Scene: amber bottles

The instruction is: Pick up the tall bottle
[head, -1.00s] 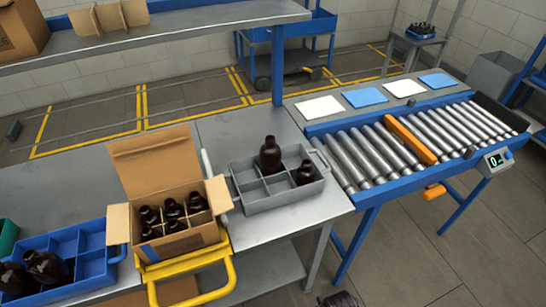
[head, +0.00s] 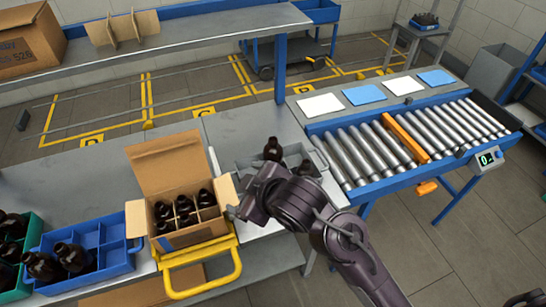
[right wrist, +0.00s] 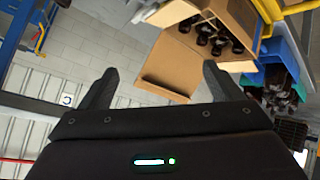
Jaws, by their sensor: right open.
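The tall bottle (head: 272,150) is dark amber and stands upright in the grey divided crate (head: 322,160). My right arm crosses in front of this crate and hides much of it, along with most of a shorter bottle seen there earlier. My right gripper (right wrist: 160,69) is open and empty in the right wrist view. In the head view its end lies left of the crate, near the open cardboard box (head: 168,168). The tall bottle cannot be made out in the right wrist view. My left gripper is not in view.
The cardboard box holds several dark bottles (head: 184,205) and sits on a yellow stand (head: 238,262). A blue crate (head: 110,240) with bottles is at left. The roller conveyor (head: 350,150) is right of the crate. A shelf (head: 200,45) runs above the bench's back.

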